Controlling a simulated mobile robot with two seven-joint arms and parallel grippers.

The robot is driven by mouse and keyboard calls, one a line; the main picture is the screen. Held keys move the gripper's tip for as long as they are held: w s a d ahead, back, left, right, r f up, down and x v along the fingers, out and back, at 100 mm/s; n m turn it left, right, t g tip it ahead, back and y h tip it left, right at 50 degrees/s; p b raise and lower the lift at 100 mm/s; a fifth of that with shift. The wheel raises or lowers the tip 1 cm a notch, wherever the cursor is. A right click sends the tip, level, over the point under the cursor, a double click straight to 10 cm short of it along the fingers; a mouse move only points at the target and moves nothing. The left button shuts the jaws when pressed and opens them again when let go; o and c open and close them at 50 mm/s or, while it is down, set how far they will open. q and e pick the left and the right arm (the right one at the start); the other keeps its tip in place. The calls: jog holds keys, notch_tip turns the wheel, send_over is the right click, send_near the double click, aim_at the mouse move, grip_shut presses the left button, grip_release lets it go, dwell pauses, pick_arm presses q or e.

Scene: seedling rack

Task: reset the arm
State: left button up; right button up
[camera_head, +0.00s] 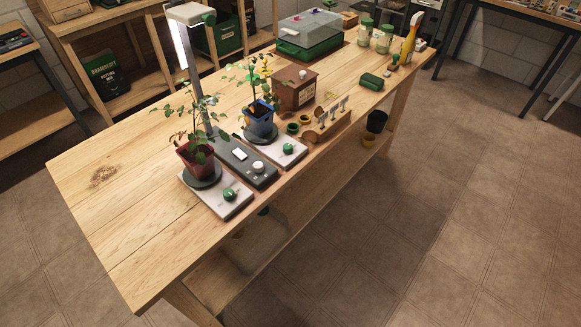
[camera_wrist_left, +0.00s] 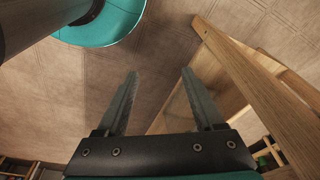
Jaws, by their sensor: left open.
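My left gripper (camera_wrist_left: 158,92) shows in the left wrist view. Its two dark fingers are apart with nothing between them, and the tiled floor lies beyond them. A wooden table edge and leg (camera_wrist_left: 262,85) are to the right of the fingers, apart from them. Neither of my arms shows in the head view, and my right gripper is in no view.
The wooden workbench (camera_head: 130,220) carries a plant in a red pot (camera_head: 195,160), a plant in a blue pot (camera_head: 259,120), a lamp (camera_head: 185,50), a wooden box (camera_head: 296,90) and a green propagator (camera_head: 309,40). Its left end is bare. Open floor (camera_head: 450,230) lies to the right.

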pick_arm(q)
jog(key=s+a+f+g+b, duration=0.1)
jog(key=s+a+f+b, duration=0.1)
jog(key=s+f, duration=1)
jog(key=shift+f+b, duration=0.15)
jog(key=shift+b, duration=0.6)
jog(key=shift+a, duration=0.1)
